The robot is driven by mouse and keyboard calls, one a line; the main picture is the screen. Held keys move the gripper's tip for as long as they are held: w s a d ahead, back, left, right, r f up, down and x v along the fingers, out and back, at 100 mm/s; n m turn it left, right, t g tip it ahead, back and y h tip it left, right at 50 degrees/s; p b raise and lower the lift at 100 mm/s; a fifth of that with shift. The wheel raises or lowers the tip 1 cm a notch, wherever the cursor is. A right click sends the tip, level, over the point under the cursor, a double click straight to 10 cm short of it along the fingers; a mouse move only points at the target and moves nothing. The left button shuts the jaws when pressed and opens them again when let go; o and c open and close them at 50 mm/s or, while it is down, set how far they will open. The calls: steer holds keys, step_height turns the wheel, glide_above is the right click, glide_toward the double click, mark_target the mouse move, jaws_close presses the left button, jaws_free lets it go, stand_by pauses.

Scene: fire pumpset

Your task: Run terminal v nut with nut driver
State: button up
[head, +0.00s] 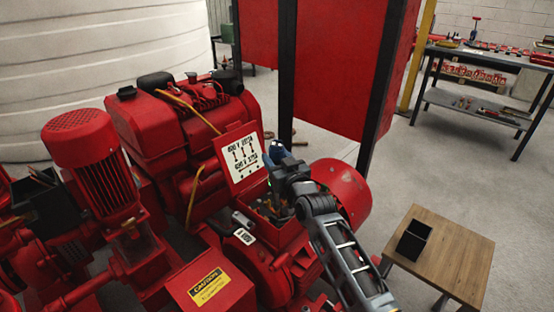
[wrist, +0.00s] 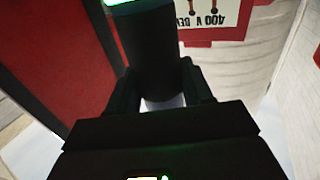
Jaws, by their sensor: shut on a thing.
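My gripper (head: 280,180) is over the open red terminal box (head: 270,230) on the pump motor. In the wrist view my gripper (wrist: 165,95) is shut on a dark cylindrical tool, the nut driver (wrist: 150,60), which has a bright green lit band at its end. In the head view the driver's blue part (head: 277,153) shows above my gripper. The terminals inside the box are small and partly hidden by my arm, so the V nut and the driver's tip cannot be made out.
A white wiring diagram plate (head: 243,158) stands behind the box. A small wooden table (head: 455,255) with a black tray (head: 413,240) is at the right. A metal workbench (head: 480,60) stands farther back. Red panels (head: 335,70) on black posts rise behind the motor.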

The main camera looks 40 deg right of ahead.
steer(key=shift+f+b, duration=0.8)
steer(key=shift+b, duration=0.3)
stand_by(2.3)
steer(key=shift+r, duration=0.15)
